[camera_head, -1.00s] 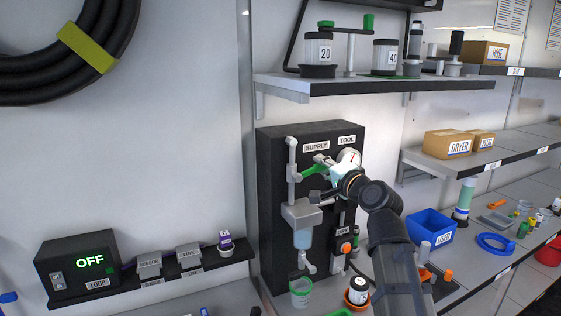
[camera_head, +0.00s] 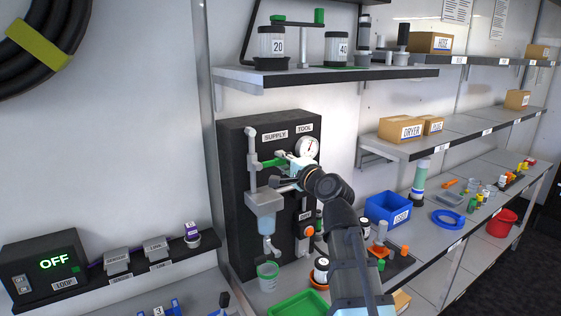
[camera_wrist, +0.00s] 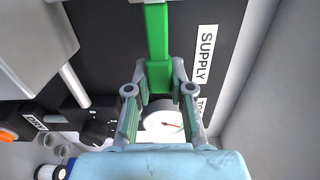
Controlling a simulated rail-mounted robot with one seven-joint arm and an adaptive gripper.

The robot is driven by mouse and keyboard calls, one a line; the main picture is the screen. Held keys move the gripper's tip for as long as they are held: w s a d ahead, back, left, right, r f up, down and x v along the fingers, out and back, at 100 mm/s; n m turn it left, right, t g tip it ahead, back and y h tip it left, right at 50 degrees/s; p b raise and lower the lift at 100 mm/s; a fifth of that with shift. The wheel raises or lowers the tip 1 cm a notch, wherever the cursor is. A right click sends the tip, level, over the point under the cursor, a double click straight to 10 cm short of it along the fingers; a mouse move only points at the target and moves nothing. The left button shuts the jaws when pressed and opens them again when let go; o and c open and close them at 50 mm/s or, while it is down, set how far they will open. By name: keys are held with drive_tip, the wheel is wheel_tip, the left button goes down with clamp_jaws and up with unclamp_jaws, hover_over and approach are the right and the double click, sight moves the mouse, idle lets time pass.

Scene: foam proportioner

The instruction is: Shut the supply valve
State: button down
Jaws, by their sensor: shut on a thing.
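The green handle of the supply valve (camera_head: 268,163) sticks out to the right from the grey vertical pipe (camera_head: 252,185), under the SUPPLY label (camera_head: 275,135). It looks roughly level, across the pipe. My gripper (camera_head: 287,161) is shut on its outer end. In the wrist view the green handle (camera_wrist: 157,35) runs up from between my two fingertips (camera_wrist: 160,76). The valve body is mostly cut off at the top of that view.
A round gauge (camera_head: 307,148) sits close to my gripper, under the TOOL label. A clear cup (camera_head: 267,277) stands below the pipe outlet. The loop box (camera_head: 52,263) at left reads OFF. A shelf with jars (camera_head: 330,76) hangs above the panel.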

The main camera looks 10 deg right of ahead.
drive_tip(key=c, duration=1)
unclamp_jaws()
drive_tip(key=v, duration=0.7)
drive_tip(key=shift+s, duration=0.2)
drive_tip(key=shift+d, duration=0.1)
